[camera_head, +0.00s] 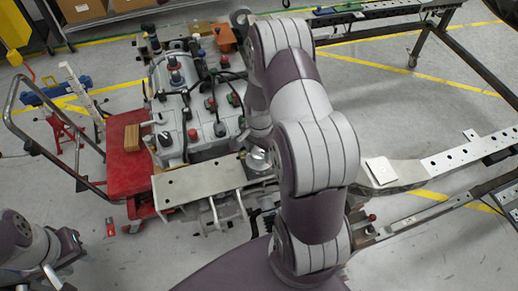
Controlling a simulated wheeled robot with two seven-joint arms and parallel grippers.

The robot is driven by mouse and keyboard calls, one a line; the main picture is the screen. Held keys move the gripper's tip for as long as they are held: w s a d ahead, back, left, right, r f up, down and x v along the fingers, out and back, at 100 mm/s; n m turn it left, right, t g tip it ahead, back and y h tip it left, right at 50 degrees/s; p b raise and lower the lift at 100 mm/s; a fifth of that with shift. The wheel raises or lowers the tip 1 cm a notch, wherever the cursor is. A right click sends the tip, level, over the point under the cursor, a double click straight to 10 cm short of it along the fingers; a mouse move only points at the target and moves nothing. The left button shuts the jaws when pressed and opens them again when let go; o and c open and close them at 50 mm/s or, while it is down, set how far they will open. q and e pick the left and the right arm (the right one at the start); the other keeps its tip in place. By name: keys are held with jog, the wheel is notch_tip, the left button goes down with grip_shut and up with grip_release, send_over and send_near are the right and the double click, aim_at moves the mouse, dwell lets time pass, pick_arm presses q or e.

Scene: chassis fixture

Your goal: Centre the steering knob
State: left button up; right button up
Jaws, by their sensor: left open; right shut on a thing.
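My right arm rises through the middle of the view and bends down behind its own links. Its hand end (257,158) is low beside the right end of a pale metal plate (200,184), largely covered by the arm. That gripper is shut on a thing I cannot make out. My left gripper (58,272) is open and empty at the bottom left, over bare floor and partly cut by the frame. A small red knob (372,217) shows on the frame to the right of my arm. I cannot tell which knob is the steering knob.
A light grey engine-like block (193,118) with several coloured caps stands behind the plate. A red cart (122,170) carries a brown block (132,137). A metal chassis rail (455,157) extends to the right.

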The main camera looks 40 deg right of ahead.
aim_at(260, 151)
jog(key=m, duration=0.3)
jog(key=shift+w+m, duration=0.1)
jog(key=shift+m, duration=1.9)
jog(key=o, duration=1.1)
jog(key=shift+c, duration=0.2)
jog(key=shift+d, duration=0.2)
jog(key=shift+r, duration=0.2)
notch_tip(260, 151, up, 12)
jog(key=b, duration=0.1)
jog(key=shift+b, duration=0.3)
